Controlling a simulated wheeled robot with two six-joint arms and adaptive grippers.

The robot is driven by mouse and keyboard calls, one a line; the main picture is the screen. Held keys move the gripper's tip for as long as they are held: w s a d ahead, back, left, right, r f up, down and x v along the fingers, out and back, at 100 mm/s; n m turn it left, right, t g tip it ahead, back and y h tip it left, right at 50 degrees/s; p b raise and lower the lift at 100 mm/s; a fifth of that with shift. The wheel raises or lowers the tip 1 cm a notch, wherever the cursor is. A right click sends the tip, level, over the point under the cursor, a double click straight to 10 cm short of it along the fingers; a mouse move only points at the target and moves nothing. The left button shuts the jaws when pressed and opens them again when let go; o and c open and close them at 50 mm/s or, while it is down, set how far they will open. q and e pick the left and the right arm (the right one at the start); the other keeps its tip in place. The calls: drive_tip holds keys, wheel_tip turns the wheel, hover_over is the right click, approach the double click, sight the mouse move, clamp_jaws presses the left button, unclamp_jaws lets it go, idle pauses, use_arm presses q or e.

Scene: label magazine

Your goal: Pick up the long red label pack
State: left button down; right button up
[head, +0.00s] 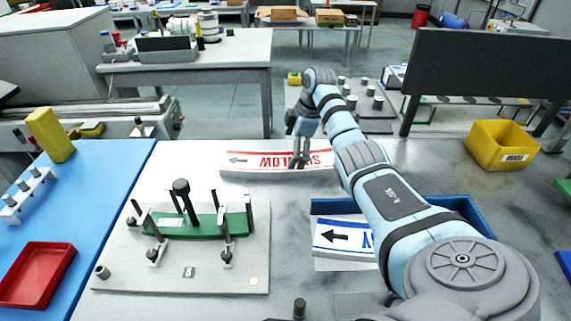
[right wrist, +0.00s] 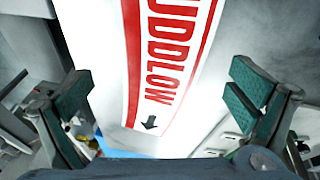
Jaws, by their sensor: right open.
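The long red label pack (head: 262,160), white with red stripes, red lettering and a black arrow, lies on the grey table behind the green fixture. It also shows in the right wrist view (right wrist: 160,60), running between my fingers. My right gripper (head: 298,158) points down at the right part of the pack, its fingers open and apart. In the right wrist view the two green-padded fingers of the gripper (right wrist: 158,98) stand on either side of the pack, not visibly gripping it. Part of the pack's right end is hidden behind my right arm. My left gripper is out of view.
A fixture plate (head: 130,277) with a green pack and upright posts stands in front left. A blue tray (head: 455,203) holding a blue-striped label pack is under my right arm. A yellow bin (head: 497,146) stands right; a red tray (head: 36,275) lies on the blue mat.

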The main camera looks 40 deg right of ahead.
sight(287, 161)
drive_tip(key=x, duration=0.4)
drive_tip(key=shift+a+f+b, duration=0.1)
drive_tip(key=shift+f+b, duration=0.2)
drive_tip(key=shift+b, duration=0.05)
drive_tip(key=shift+r, duration=0.1)
drive_tip(key=c, duration=1.7)
